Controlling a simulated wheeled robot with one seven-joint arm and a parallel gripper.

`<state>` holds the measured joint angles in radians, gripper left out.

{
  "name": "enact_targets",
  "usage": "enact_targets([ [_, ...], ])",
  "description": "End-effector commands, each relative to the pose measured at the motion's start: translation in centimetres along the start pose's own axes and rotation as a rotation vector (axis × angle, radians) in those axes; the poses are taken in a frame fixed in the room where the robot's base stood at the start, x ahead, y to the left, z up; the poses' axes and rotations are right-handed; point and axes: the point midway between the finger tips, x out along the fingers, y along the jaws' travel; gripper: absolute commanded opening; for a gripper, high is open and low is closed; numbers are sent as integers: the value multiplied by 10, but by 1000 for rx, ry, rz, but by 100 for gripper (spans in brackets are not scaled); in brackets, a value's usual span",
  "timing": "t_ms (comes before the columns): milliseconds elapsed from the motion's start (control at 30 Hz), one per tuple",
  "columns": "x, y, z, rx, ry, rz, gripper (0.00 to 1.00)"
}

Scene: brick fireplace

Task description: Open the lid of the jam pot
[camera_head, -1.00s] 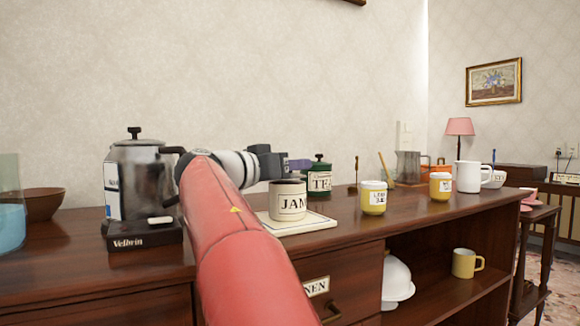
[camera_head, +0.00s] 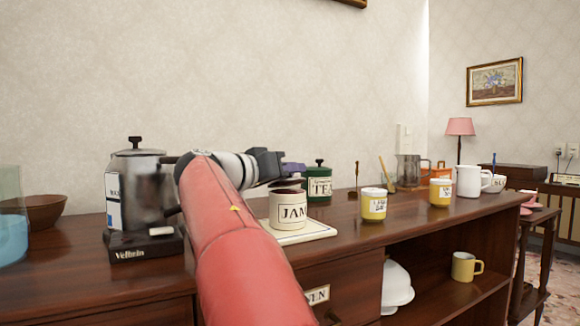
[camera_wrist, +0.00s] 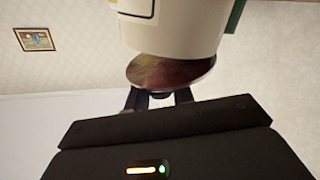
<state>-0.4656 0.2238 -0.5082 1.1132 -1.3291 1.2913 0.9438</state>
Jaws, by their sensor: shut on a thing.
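The jam pot (camera_head: 288,210) is a cream pot with a JAM label, upright on a pale square board (camera_head: 310,234) on the wooden sideboard. Its dark red lid (camera_head: 289,184) is at the mouth of the pot. My gripper (camera_head: 290,172) is just above it. In the wrist view, which is upside down, the pot (camera_wrist: 170,28) is at the top and the glossy reddish lid (camera_wrist: 170,72) looks tilted against it. My gripper (camera_wrist: 159,98) is shut on the lid's knob. I cannot tell how much gap lies between lid and pot.
A green TEA canister (camera_head: 319,183) stands close behind the jam pot. Yellow-and-white pots (camera_head: 373,206) and a white jug (camera_head: 470,185) stand to the right. The sideboard's front edge (camera_head: 430,225) has free room.

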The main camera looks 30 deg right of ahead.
Motion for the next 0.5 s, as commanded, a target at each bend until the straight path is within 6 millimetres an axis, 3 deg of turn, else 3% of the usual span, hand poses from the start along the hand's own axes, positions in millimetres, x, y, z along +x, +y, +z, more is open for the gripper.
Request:
enact_targets([
  [100,1,-1,-10,-80,-22,-3,0],
  [500,3,-8,-18,-281,-75,-12,0],
])
